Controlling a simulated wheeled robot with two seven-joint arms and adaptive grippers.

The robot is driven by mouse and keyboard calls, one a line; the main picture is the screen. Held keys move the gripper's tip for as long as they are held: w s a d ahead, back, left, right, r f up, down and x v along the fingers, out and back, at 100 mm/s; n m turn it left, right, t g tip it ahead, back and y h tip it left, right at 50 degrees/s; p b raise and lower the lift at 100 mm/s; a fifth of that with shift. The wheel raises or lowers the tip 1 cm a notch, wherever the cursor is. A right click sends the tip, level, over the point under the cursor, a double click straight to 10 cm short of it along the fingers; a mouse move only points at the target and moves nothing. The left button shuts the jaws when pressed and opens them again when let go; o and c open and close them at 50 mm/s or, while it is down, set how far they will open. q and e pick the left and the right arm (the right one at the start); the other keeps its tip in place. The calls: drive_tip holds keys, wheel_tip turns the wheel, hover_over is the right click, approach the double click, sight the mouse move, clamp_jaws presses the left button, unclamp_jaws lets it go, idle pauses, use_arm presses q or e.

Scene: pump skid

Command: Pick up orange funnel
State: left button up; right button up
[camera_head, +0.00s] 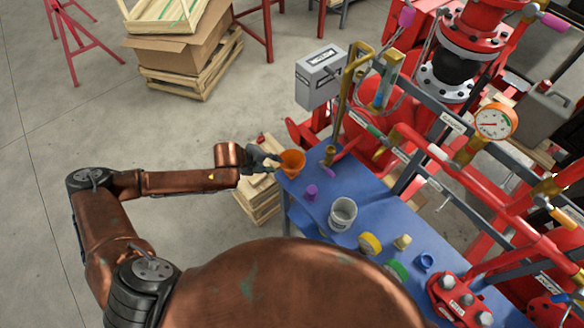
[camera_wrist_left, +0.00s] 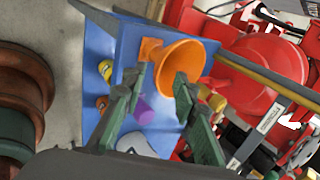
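The orange funnel (camera_head: 292,161) is at the far left corner of the blue bench top (camera_head: 318,222). In the left wrist view the funnel (camera_wrist_left: 180,62) shows its wide mouth and a square orange tab, just beyond my fingertips. My left gripper (camera_head: 272,160) is close beside the funnel, on its left in the head view. In the left wrist view its two green-grey fingers (camera_wrist_left: 157,76) stand apart, with the funnel's rim overlapping the gap; the gripper looks open. I cannot tell whether a finger touches the funnel. My right gripper is not in view.
A purple piece (camera_head: 311,192), a white bucket (camera_head: 342,214), a yellow roll (camera_head: 370,243) and a blue ring (camera_head: 424,261) stand on the bench. Red pipework with a gauge (camera_head: 494,122) rises on the right. A grey box (camera_head: 320,75) stands behind.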

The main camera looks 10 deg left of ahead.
sight(283, 166)
use_arm(q)
drive_tip(key=p+x, duration=0.1)
drive_tip(key=x, duration=0.6)
drive_tip(key=shift+d+f, duration=0.15)
drive_tip(key=shift+f, duration=0.15)
drive_tip(key=shift+c, duration=0.3)
clamp_jaws()
